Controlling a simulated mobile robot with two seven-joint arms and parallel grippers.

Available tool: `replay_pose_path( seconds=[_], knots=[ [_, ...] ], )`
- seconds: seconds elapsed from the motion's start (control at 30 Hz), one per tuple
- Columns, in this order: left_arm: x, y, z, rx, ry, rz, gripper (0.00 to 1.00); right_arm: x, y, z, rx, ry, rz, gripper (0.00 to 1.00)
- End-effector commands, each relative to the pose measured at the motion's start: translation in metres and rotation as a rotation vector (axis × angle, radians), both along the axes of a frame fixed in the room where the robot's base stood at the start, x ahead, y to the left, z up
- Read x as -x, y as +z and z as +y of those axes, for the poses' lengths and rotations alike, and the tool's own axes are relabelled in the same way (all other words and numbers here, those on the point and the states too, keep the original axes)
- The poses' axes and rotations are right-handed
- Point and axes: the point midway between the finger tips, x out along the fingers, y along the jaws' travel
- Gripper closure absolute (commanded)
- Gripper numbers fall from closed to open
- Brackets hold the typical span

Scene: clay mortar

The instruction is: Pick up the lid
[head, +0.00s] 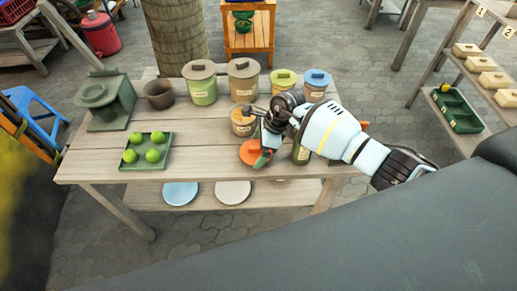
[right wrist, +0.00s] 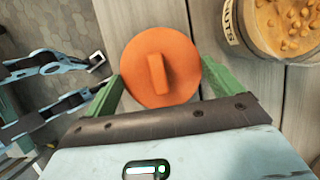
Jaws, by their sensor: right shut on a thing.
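The lid (head: 250,153) is a round orange disc with a raised bar handle, over the front part of the wooden table. It also shows in the right wrist view (right wrist: 184,82). My right gripper (head: 262,149) reaches down from the right and is shut on the lid. In the right wrist view its green fingers (right wrist: 160,88) press against two opposite sides of the rim. I cannot tell whether the lid touches the tabletop. An open jar of nuts (head: 243,123) stands just behind it and also shows in the right wrist view (right wrist: 275,25).
Several lidded jars (head: 243,78) line the back of the table (head: 200,135). A green tray (head: 130,162) with green fruits lies at left, near a brown pot (head: 159,94). The table's left middle is clear.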

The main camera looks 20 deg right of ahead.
Motion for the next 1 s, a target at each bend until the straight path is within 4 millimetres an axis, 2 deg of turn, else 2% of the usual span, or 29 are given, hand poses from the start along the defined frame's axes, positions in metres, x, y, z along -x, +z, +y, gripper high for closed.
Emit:
replay_pose_path(
  seconds=[0.17,0.43,0.7,1.0],
  knots=[
    [0.0,0.0,0.0,0.001,0.001,0.001,1.0,-0.001,0.027,-0.001,0.001,0.002,-0.005,0.3],
    [-0.01,0.013,0.0,0.0,0.002,-0.029,1.0,0.05,0.032,0.001,0.002,0.003,-0.004,0.3],
    [-0.013,0.016,0.001,-0.002,0.001,-0.039,1.0,0.108,0.036,0.004,0.001,0.003,-0.002,0.3],
    [-0.013,0.015,0.004,-0.012,-0.008,-0.037,1.0,0.15,0.039,0.006,0.001,0.002,0.0,0.3]
  ],
)
